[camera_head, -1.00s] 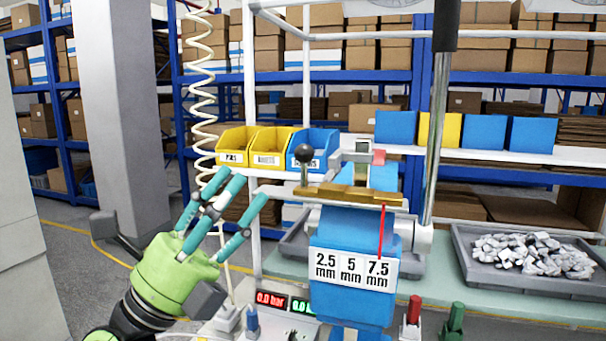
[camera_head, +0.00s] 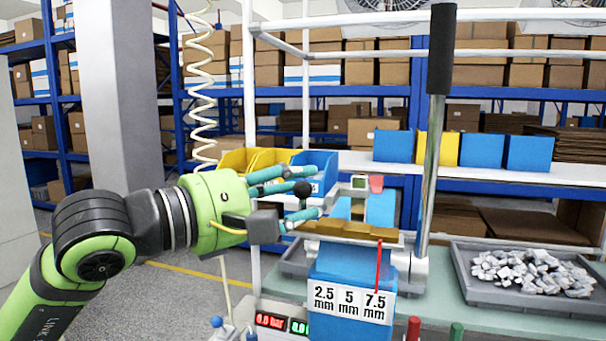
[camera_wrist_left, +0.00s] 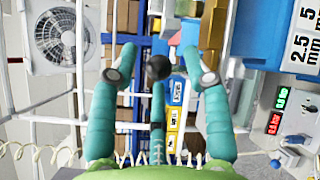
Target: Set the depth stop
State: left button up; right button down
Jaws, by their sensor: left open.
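The blue press body (camera_head: 349,268) carries a depth scale label (camera_head: 349,301) reading 2.5, 5 and 7.5 mm. A red pointer (camera_head: 378,266) stands at the 7.5 mm mark. A brass stepped bar (camera_head: 349,229) lies on top of the press. A black ball knob (camera_head: 302,189) sits at its left end; it also shows in the left wrist view (camera_wrist_left: 158,67). My left gripper (camera_head: 318,192) is open, its teal fingers spread around the knob, with no clear grip on it. Contact cannot be told. My right gripper is not in view.
A tall steel lever (camera_head: 436,150) with a black handle rises right of the bar. A grey tray (camera_head: 475,290) of metal parts stands at right. Yellow and blue bins (camera_head: 238,161) stand behind the gripper. A red and green pressure display (camera_head: 270,320) is below.

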pick_arm(q)
jog(key=shift+p+x, duration=0.3)
jog(key=shift+x, duration=0.6)
